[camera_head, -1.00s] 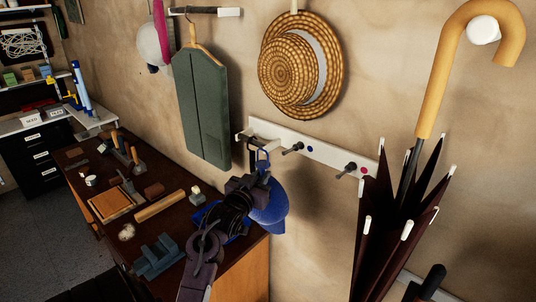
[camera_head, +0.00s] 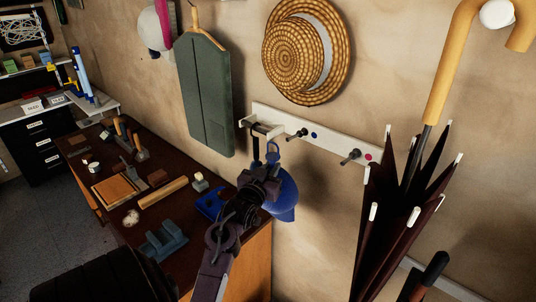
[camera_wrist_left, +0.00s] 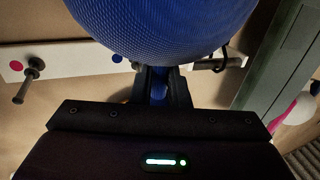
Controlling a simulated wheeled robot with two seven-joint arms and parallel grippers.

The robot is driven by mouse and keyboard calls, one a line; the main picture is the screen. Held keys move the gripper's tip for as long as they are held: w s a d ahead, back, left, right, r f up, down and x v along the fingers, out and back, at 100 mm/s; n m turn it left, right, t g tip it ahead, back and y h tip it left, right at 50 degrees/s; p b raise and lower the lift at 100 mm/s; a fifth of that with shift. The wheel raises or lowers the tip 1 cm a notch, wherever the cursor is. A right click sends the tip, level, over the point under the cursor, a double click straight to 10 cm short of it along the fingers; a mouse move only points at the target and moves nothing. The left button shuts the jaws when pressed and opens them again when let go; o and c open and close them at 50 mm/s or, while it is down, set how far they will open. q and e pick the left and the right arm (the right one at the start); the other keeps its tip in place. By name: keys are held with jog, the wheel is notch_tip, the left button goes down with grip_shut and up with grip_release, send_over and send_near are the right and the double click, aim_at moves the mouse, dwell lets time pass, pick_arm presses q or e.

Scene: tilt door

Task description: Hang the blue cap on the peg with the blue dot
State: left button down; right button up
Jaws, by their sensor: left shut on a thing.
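The blue cap (camera_head: 285,197) hangs from my left gripper (camera_head: 268,166), which is shut on it below the white peg rail (camera_head: 330,150). A blue loop (camera_head: 272,150) shows above the jaws. The peg with the blue dot (camera_head: 298,134) is up and right of the gripper and bare; its blue dot (camera_head: 313,136) is clear. In the left wrist view the cap (camera_wrist_left: 160,28) fills the top middle, partly hiding the rail (camera_wrist_left: 85,59). The jaws (camera_wrist_left: 160,88) pinch a blue part of it there. The blue dot (camera_wrist_left: 117,58) shows just left of the cap. My right gripper is out of view.
A bare peg (camera_head: 350,156) with a red dot (camera_head: 368,157) is farther right. A straw hat (camera_head: 305,55) and a green garment (camera_head: 203,95) hang above and left. A dark umbrella (camera_head: 395,215) stands right. A cluttered brown bench (camera_head: 120,180) is left.

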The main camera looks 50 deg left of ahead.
pick_arm(q)
jog(key=shift+w+a+f+b, duration=0.15)
jog(key=shift+w+b, duration=0.15)
jog(key=shift+w, duration=0.8)
jog(key=shift+w+a, duration=0.1)
jog(key=shift+w, duration=0.35)
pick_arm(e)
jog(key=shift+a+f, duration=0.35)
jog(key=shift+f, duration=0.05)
pick_arm(q)
jog(key=shift+w, duration=0.15)
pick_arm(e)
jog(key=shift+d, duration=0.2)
pick_arm(q)
jog(key=shift+w, duration=0.4)
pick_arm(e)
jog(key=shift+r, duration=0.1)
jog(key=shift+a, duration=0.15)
pick_arm(q)
jog(key=shift+w+a, duration=0.1)
jog(key=shift+w, duration=0.65)
jog(key=shift+w, duration=0.25)
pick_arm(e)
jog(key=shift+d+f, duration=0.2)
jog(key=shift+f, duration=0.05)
